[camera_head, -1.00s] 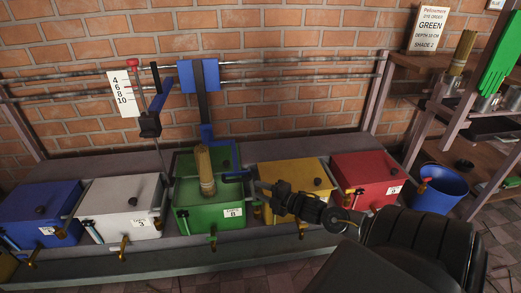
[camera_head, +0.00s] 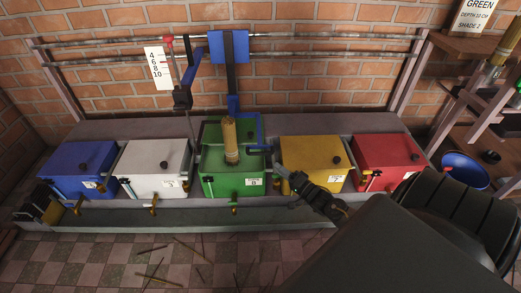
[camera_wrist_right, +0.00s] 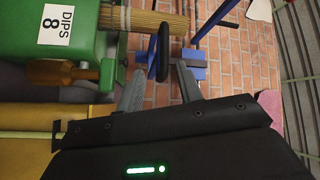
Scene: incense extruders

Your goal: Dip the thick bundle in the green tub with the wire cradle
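The green tub (camera_head: 221,187) stands mid-bench, its label reading DIPS 8 in the right wrist view (camera_wrist_right: 92,72). The thick tan bundle (camera_head: 229,135) is upright at the tub's opening; I cannot tell whether its lower end is in the liquid. The blue wire cradle (camera_head: 233,101) hangs from the rail behind and reaches round beside the bundle. Its dark handle (camera_wrist_right: 163,52) sticks out to the right. My right gripper (camera_head: 282,173) is just right of the green tub. In the right wrist view its fingers (camera_wrist_right: 160,88) are apart and empty, with the handle beyond their tips. My left gripper is out of view.
Blue (camera_head: 75,170) and white (camera_head: 153,168) tubs stand left, yellow (camera_head: 312,160) and red (camera_head: 385,160) right. Brass taps (camera_head: 153,203) stick out in front. A number board (camera_head: 158,68) and a red-knobbed lever (camera_head: 183,95) stand behind. Sticks lie on the floor.

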